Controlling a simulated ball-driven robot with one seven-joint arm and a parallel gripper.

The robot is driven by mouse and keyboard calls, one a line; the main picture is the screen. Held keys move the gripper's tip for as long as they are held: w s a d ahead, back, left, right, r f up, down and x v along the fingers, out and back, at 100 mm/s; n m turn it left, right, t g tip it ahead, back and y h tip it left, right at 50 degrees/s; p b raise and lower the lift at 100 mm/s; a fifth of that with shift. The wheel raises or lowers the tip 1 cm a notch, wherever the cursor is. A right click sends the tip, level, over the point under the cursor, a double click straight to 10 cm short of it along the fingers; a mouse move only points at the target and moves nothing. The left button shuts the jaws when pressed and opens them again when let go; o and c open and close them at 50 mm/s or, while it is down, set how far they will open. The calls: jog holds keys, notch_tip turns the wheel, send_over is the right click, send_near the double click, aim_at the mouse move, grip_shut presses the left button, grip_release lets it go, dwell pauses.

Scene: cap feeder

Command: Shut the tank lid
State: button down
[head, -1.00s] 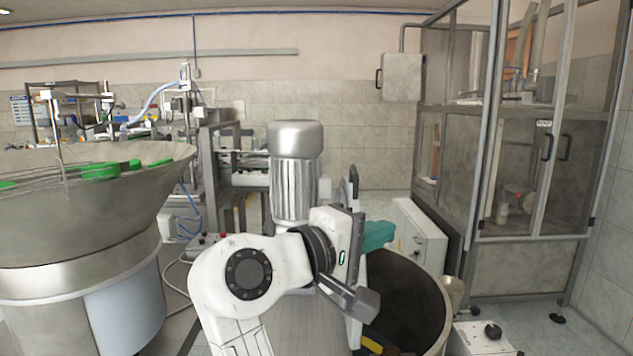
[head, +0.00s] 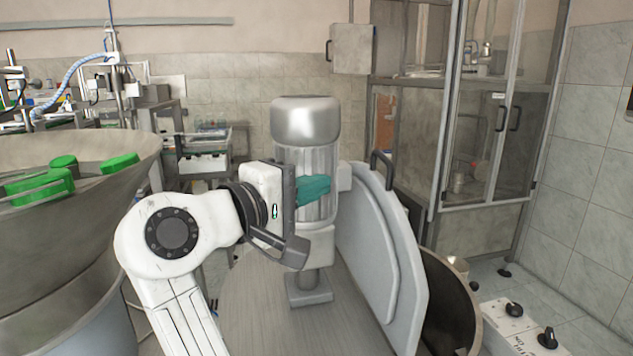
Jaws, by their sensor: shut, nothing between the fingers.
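The tank lid (head: 392,255) is a large grey half-disc plate. It stands open, raised steeply, with a dark handle (head: 381,168) near its top edge. The tank (head: 463,290) shows as a dark opening to the right of and behind the lid. The fixed half of the tank top (head: 260,315) is flat and grey, in front of and left of the lid. My gripper (head: 328,187) has teal fingers, shut and empty. It appears left of the lid and in front of the motor, apart from the handle in the picture.
A metal motor (head: 305,130) stands on the fixed top, close behind my gripper. A big feeder bowl (head: 80,210) with green caps is at the left. A control box (head: 515,330) with black knobs is at the lower right. A glazed cabinet (head: 470,140) stands behind.

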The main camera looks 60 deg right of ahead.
jog(key=s+d+p, duration=0.1)
jog(key=s+d, duration=0.4)
jog(key=d, duration=0.4)
jog(key=shift+s+d+f+p, duration=0.2)
jog(key=shift+s+d+p, duration=0.1)
jog(key=shift+p, duration=0.1)
jog(key=shift+d, duration=0.1)
